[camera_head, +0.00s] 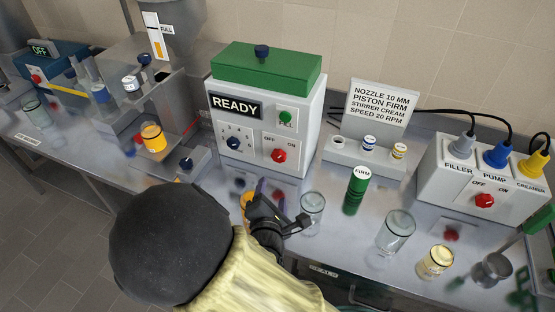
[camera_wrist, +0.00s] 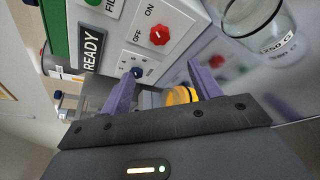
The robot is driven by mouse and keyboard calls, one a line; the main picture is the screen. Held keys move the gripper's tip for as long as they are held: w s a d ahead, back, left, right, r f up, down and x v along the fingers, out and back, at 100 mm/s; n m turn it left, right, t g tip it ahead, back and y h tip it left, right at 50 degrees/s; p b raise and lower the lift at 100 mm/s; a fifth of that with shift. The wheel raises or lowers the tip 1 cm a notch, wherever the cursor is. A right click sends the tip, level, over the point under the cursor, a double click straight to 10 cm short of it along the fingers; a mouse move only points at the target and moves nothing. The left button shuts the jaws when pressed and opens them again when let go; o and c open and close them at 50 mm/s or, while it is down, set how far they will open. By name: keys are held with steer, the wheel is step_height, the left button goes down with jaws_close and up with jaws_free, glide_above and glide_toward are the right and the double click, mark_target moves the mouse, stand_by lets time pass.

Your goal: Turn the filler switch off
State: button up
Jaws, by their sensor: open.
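The white machine (camera_head: 240,139) with a green lid shows READY, a green FILL button (camera_head: 285,117) and a red knob (camera_head: 279,156) under OFF and ON. I cannot tell which label this knob points to. The knob also shows in the wrist view (camera_wrist: 160,35), ahead of the fingers and apart from them.
An orange-filled jar (camera_wrist: 181,96) stands close by the fingers. An empty glass (camera_head: 312,212) is right of my gripper, with a green FIRM cylinder (camera_head: 356,190) beyond it. Another glass (camera_head: 396,232) and a cream jar (camera_head: 436,261) stand farther right.

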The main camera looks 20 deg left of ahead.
mark_target(278, 159)
steer(key=p+x, duration=0.2)
steer(key=x, duration=1.5)
steer(key=shift+p, duration=0.35)
steer(key=shift+d, duration=0.1)
steer(key=c, duration=1)
